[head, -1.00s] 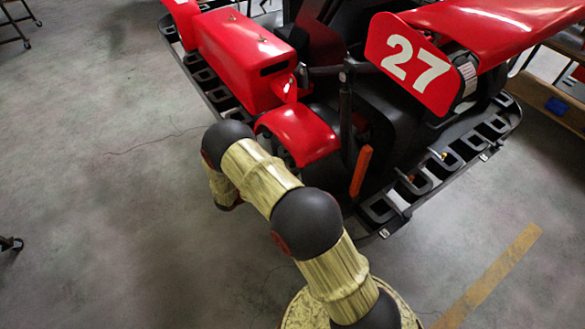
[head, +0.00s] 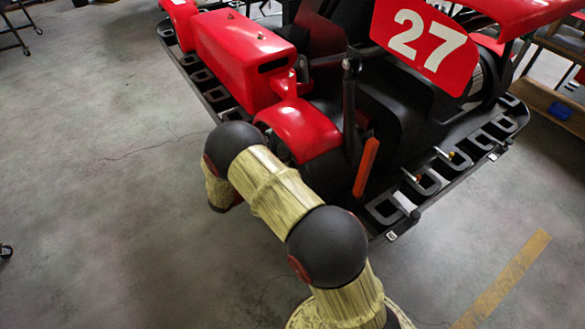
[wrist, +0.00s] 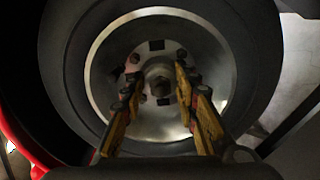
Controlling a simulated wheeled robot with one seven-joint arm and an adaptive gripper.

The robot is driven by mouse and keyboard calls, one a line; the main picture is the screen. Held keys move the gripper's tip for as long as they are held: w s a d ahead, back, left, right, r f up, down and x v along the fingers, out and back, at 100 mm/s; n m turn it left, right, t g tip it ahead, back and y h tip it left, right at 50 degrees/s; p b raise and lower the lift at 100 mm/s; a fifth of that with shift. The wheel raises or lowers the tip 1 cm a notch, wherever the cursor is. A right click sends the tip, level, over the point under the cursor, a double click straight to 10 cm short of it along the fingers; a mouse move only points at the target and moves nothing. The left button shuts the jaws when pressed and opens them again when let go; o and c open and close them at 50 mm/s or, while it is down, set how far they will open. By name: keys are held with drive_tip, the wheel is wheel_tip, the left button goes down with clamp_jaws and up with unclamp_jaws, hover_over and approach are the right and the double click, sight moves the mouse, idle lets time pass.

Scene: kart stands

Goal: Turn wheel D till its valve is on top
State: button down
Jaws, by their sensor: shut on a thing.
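The wrist view shows a wheel face-on, with a black tyre (wrist: 60,65), a bright metal rim (wrist: 103,45) and a hub with a central nut (wrist: 158,84). I see no letter on it and cannot make out a valve. My gripper (wrist: 158,72) has its two yellow fingers on either side of the nut, shut on the hub part of the wheel. In the head view my arm reaches to the kart's near corner by a red fender (head: 300,128). The gripper and wheel face are hidden there.
The red and black kart carries a panel numbered 27 (head: 425,40). A black slotted side bar (head: 385,208) and an upright orange piece (head: 367,165) are close to my arm. A wooden bench (head: 550,100) stands at right.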

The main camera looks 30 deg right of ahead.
drive_tip(key=shift+s+f+m+b, duration=0.15)
drive_tip(key=shift+m+b, duration=0.25)
drive_tip(key=shift+m, duration=0.3)
drive_tip(key=c, duration=1.7)
unclamp_jaws()
